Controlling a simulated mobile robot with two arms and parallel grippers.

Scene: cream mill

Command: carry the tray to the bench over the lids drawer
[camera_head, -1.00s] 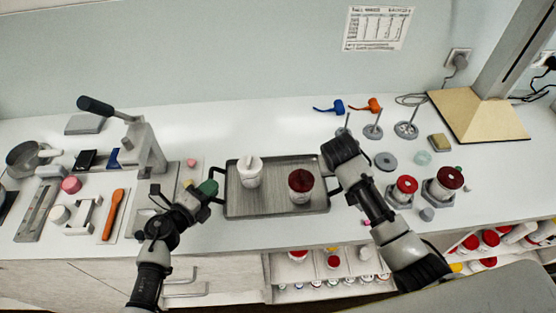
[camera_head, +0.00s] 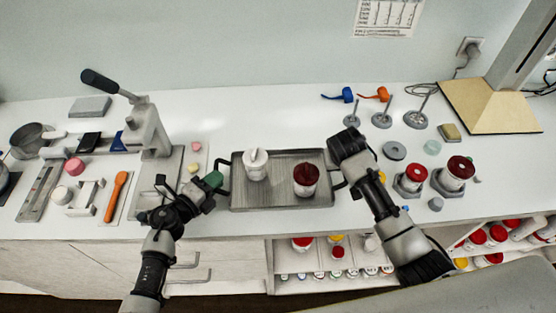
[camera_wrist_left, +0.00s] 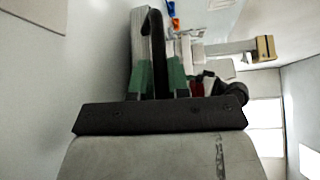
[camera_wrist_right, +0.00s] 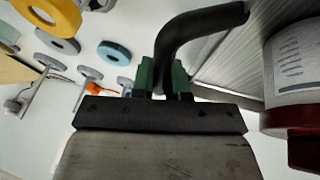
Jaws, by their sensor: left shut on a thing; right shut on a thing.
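The grey ribbed tray (camera_head: 280,201) is level at the middle of the bench, with a black handle at each end. On it stand a white jar (camera_head: 256,165) at the left and a white jar with a dark red top (camera_head: 306,180) at the right. My left gripper (camera_head: 214,181) is shut on the left handle, which also shows between green fingertips in the left wrist view (camera_wrist_left: 158,70). My right gripper (camera_wrist_right: 163,78) is shut on the right handle. In the head view my right arm hides its fingertips. Whether the tray touches the bench I cannot tell.
Red-topped jars on stands (camera_head: 411,178) and a grey ring (camera_head: 394,151) are close at the right.

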